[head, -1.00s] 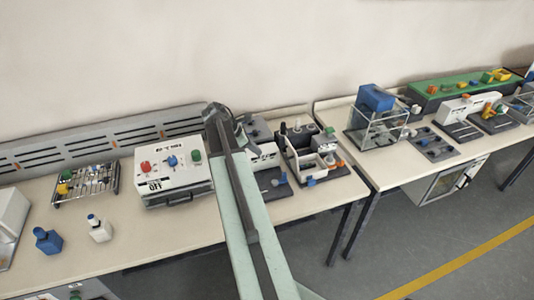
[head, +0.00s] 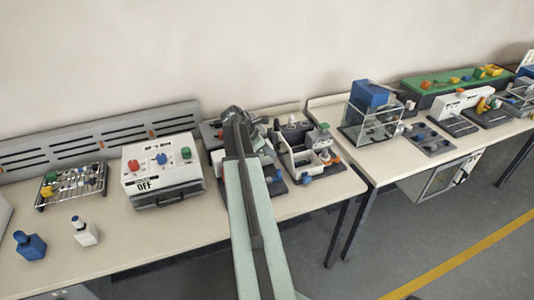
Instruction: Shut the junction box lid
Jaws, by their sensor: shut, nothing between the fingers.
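My gripper (head: 236,116) is at the far end of my pale green arm, which reaches over the left bench. The fingers look small and closed, with nothing held. A white box with red, blue and green knobs (head: 160,165), an OFF label and a dark front handle stands left of the arm. An open-topped white and dark unit (head: 303,160) stands right of the gripper. I cannot tell which of them is the junction box, and no raised lid shows clearly. My arm hides part of the equipment between them.
A clear case with a blue block (head: 370,122) stands on the right bench (head: 385,172).

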